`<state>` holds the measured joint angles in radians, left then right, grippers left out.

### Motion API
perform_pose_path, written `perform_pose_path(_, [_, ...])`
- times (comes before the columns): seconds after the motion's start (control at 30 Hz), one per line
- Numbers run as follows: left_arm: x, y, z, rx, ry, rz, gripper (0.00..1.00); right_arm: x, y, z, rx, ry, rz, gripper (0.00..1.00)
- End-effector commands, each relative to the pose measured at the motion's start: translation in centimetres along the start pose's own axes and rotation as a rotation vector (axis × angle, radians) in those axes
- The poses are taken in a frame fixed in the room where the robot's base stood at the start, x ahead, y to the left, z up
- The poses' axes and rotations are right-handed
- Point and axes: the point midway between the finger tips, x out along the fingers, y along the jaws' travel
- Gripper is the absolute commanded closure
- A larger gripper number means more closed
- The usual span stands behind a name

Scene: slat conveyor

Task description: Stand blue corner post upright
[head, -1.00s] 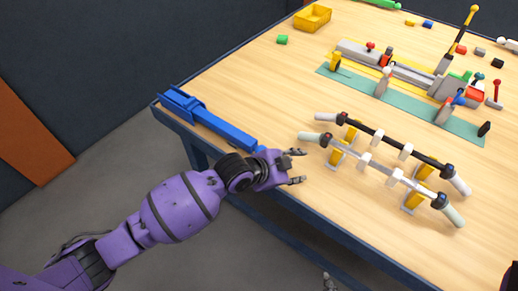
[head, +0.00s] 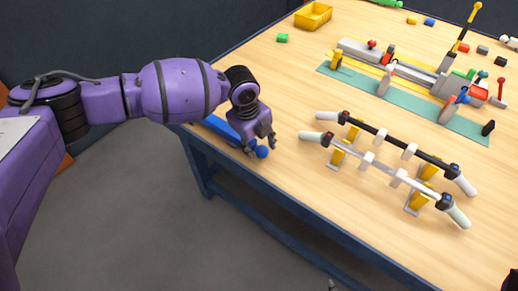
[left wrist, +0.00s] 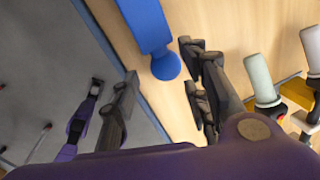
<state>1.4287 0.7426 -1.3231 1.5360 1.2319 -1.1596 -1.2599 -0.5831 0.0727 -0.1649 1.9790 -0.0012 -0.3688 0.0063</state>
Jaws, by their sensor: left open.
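The blue corner post (head: 222,127) lies flat along the table's left edge in the head view, with its rounded end toward me. My left arm covers most of it. In the left wrist view, the post (left wrist: 145,22) comes in from the top and its round knob shows between the fingers. My left gripper (head: 261,146) is open and points down over the knob end. It also shows in the left wrist view (left wrist: 160,92), with fingers on both sides of the knob. I cannot tell whether they touch it.
Two handlebars, one black (head: 388,137) and one white (head: 380,170), rest on yellow stands right of my left gripper. A green mat (head: 400,104) with a grey conveyor assembly lies behind. A yellow bin (head: 313,15) stands at the back. The table's left front edge is close.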

Motion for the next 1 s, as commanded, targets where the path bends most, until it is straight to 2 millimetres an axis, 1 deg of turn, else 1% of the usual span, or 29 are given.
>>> perform_pose_path(0.03, [0.9, 0.0, -0.1, 0.000, 0.001, 0.001, 0.58, 0.0, 0.0, 0.1, 0.000, -0.001, 0.000, 1.00])
perform_pose_path(0.2, [2.8, -0.1, -0.1, -0.001, 0.001, -0.001, 0.58, 0.1, 0.0, 0.1, -0.001, -0.002, 0.000, 1.00])
perform_pose_path(0.33, [3.4, 0.0, -0.1, -0.001, 0.000, -0.001, 0.58, 0.1, 0.1, 0.1, -0.004, -0.002, 0.001, 1.00])
perform_pose_path(0.57, [3.5, -0.1, -0.1, -0.001, 0.000, -0.002, 0.58, 0.1, 0.4, 0.1, -0.010, -0.001, 0.002, 1.00])
perform_pose_path(0.9, [3.5, 0.1, -0.1, -0.003, 0.001, 0.001, 1.00, 0.1, 0.4, 0.1, -0.012, 0.000, 0.002, 1.00])
perform_pose_path(1.0, [3.6, 0.1, -0.1, -0.003, 0.001, 0.002, 1.00, 0.1, 0.4, 0.1, -0.012, 0.000, 0.002, 1.00])
